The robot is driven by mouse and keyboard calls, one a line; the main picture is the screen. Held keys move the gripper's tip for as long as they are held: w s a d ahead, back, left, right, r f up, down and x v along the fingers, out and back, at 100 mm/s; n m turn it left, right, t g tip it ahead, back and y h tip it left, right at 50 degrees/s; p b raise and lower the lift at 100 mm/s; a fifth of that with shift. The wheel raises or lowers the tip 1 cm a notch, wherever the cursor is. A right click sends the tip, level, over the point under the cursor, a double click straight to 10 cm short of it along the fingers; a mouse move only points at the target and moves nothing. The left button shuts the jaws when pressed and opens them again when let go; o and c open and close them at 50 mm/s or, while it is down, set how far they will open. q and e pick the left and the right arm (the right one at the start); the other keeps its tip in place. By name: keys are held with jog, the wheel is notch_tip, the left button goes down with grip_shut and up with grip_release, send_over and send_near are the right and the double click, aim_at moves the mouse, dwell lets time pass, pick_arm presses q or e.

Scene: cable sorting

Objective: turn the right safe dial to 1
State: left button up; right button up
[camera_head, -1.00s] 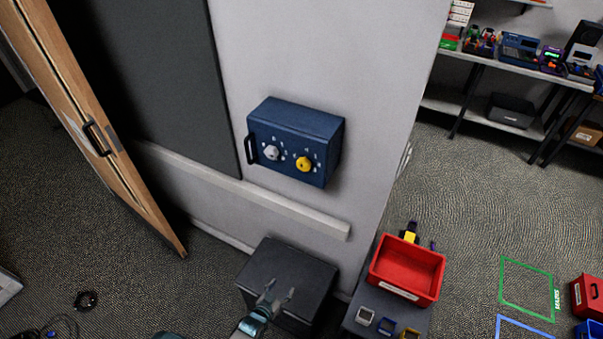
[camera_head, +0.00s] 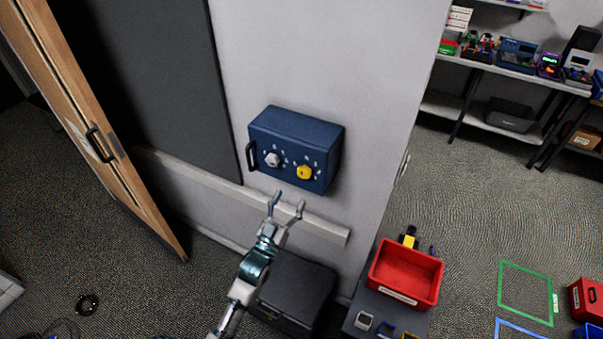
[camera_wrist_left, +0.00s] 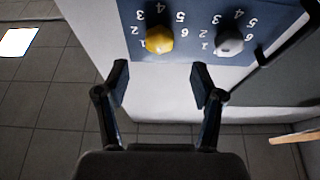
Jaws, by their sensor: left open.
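A blue safe (camera_head: 296,130) is fixed to the pale wall, with a black handle on its left side. Its front carries a grey left dial (camera_head: 272,159) and a yellow right dial (camera_head: 305,173), each ringed by white numbers. My left gripper (camera_head: 287,204) is open and empty, below the safe and apart from both dials. Its fingertips (camera_wrist_left: 160,80) point toward the safe face. Which number the yellow dial points to is unclear. My right gripper is not seen.
A pale rail (camera_head: 325,229) runs along the wall below the safe. A black box (camera_head: 305,285) stands beneath it. A red bin (camera_head: 405,273) sits on a grey stand at right. A wooden door (camera_head: 100,130) stands at left. Open floor lies right of the wall.

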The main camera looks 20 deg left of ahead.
aim_at(302, 176)
pick_arm(q)
jog(key=p+x, duration=0.1)
jog(key=x, duration=0.7)
jog(key=shift+w+d, duration=0.1)
jog(key=shift+w, duration=0.1)
jog(key=c, duration=1.1)
